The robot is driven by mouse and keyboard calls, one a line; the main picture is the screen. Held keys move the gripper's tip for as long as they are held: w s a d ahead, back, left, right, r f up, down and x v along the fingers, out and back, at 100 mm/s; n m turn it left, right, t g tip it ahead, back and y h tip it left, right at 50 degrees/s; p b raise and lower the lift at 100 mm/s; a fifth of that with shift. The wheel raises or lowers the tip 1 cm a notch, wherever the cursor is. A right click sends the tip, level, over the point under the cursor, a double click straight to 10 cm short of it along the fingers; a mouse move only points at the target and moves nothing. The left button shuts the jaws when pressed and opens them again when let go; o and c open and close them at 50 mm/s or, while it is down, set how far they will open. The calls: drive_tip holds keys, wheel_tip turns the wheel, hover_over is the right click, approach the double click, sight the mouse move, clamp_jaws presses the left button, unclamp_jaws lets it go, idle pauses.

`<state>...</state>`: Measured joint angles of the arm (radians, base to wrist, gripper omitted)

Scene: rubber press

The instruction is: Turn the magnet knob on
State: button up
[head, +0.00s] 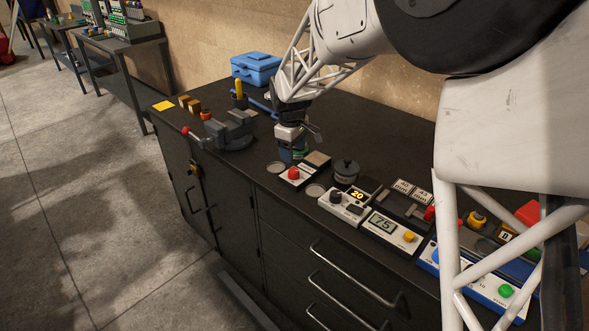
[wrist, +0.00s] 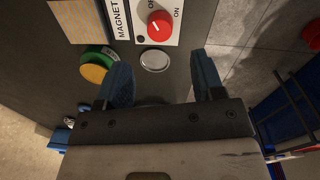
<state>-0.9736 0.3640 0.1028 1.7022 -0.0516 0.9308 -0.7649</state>
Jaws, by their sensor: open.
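The magnet knob (head: 293,173) is a red round knob on a small white panel (head: 300,181) near the front edge of the bench. In the wrist view the red knob (wrist: 160,24) sits beside the MAGNET label, between OFF and ON. A pale mark shows on the knob, but I cannot tell surely which setting it is at. My gripper (wrist: 160,62) is open and empty, its two blue fingers spread on either side below the knob in the picture, not around it. In the head view my gripper (head: 292,150) hangs just behind the knob panel; its fingers are partly hidden.
A metal disc (wrist: 155,60) lies between my fingertips and the knob in the wrist view. A green and yellow round piece (wrist: 95,72) is beside my left finger. A vise (head: 228,130) stands left, a dark pot (head: 346,171) and a display panel (head: 345,207) right.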

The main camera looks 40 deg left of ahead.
sight(294, 171)
drive_tip(key=shift+f, duration=0.15)
drive_tip(key=shift+w+f, duration=0.2)
drive_tip(key=shift+f, duration=3.6)
drive_tip(key=c, duration=0.9)
